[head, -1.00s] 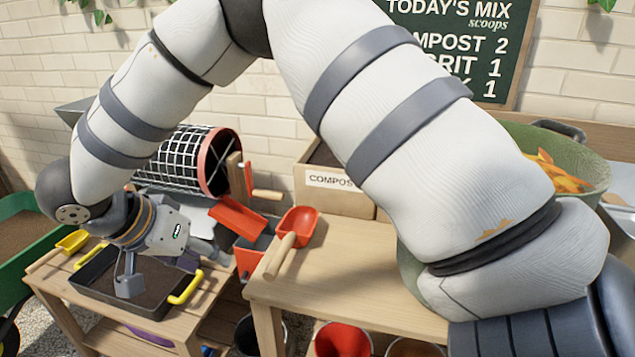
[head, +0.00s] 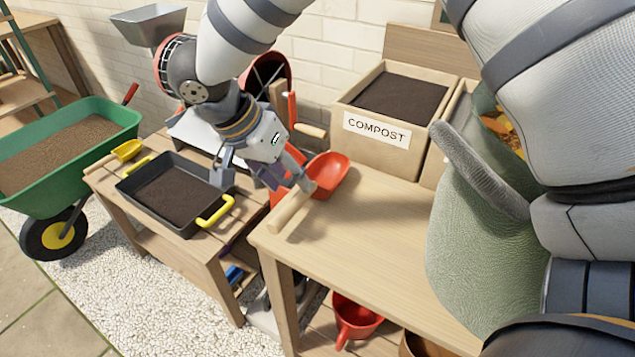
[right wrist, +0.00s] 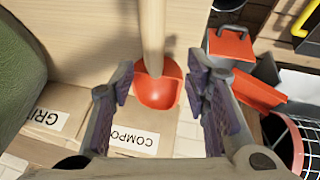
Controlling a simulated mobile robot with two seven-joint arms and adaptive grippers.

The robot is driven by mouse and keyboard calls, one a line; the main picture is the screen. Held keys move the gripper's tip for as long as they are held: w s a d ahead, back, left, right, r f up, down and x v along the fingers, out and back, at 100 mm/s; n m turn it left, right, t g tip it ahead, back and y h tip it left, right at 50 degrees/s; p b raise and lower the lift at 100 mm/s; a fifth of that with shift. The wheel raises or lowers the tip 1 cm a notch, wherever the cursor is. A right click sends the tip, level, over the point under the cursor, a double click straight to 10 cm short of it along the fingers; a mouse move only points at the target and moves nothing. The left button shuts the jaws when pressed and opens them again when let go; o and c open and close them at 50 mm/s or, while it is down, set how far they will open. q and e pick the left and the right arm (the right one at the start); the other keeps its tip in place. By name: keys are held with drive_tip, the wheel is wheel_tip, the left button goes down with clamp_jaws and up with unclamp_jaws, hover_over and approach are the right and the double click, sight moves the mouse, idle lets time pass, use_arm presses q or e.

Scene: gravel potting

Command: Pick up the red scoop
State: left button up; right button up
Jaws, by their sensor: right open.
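The red scoop (head: 329,171) lies on the right-hand wooden bench, its red bowl towards the back and its pale wooden handle (head: 291,212) towards the front edge. My right gripper (head: 266,182) is open, at the left of the scoop near where handle and bowl join. In the right wrist view the scoop (right wrist: 158,92) shows between the two spread fingers, with the handle running up and away. Nothing is held, and I cannot tell whether a finger touches the scoop. My left gripper is not in view.
A black tray of soil with yellow handles (head: 216,210) and a yellow scoop (head: 128,151) are on the left bench. A compost box (head: 376,131) stands behind the scoop. A green sack-like thing (head: 478,225) stands right. The bench front (head: 370,235) is clear.

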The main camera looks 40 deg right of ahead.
sight(299, 193)
drive_tip(key=x, duration=0.2)
drive_tip(key=b+x, duration=0.1)
drive_tip(key=s+x, duration=0.1)
drive_tip(key=x, duration=0.1)
drive_tip(key=shift+f, duration=0.35)
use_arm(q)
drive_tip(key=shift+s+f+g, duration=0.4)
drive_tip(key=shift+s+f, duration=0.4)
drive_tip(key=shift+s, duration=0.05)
use_arm(e)
drive_tip(key=shift+r, duration=0.15)
clamp_jaws()
